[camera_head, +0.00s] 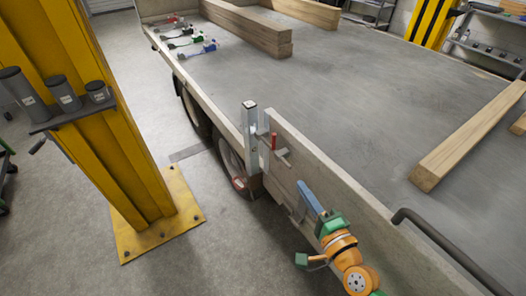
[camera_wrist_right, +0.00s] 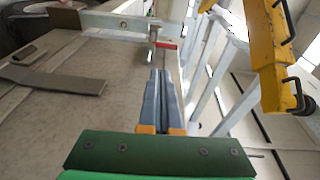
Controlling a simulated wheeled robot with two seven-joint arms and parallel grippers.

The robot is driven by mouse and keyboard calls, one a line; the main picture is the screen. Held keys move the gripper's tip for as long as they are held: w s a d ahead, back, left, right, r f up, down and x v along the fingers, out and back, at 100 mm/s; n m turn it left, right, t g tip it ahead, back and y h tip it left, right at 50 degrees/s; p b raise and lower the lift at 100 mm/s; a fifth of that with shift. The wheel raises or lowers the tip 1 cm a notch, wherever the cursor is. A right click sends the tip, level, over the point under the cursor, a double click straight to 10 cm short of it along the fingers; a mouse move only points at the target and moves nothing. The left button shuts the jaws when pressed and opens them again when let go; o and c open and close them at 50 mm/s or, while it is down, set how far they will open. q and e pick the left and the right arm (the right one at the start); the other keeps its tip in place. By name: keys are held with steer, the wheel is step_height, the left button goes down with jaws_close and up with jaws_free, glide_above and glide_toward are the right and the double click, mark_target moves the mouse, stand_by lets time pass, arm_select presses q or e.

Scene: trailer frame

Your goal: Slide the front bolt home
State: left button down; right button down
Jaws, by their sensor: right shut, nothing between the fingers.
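A bolt with a red handle (camera_head: 274,141) sits on the trailer's side board beside a grey upright post (camera_head: 250,128). In the right wrist view the red handle (camera_wrist_right: 166,44) lies ahead of the fingertips, at the foot of the post. My right gripper (camera_head: 304,186) has long blue-grey fingers pressed together, with nothing between them. It is over the side board, nearer the camera than the bolt and apart from it. Its fingers also show in the right wrist view (camera_wrist_right: 160,74), pointing toward the bolt. How far the bolt is engaged cannot be told. My left gripper is out of view.
The side board (camera_head: 345,188) runs along the trailer's edge. Timber beams (camera_head: 462,142) lie on the flatbed (camera_head: 345,95). Several straps (camera_head: 190,40) lie at the far edge. A yellow column (camera_head: 115,125) stands left, and a dark rail (camera_head: 440,240) is at lower right.

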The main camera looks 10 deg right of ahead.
mark_target(275, 142)
steer(key=shift+r, duration=0.6)
steer(key=shift+w, duration=0.1)
steer(key=w, duration=0.4)
steer(key=w+a, duration=0.1)
steer(key=w, duration=0.4)
steer(key=w+a+p, duration=0.1)
steer(key=w, duration=0.3)
steer(key=shift+w+a, duration=0.15)
steer(key=shift+w, duration=0.2)
steer(key=shift+w, duration=0.1)
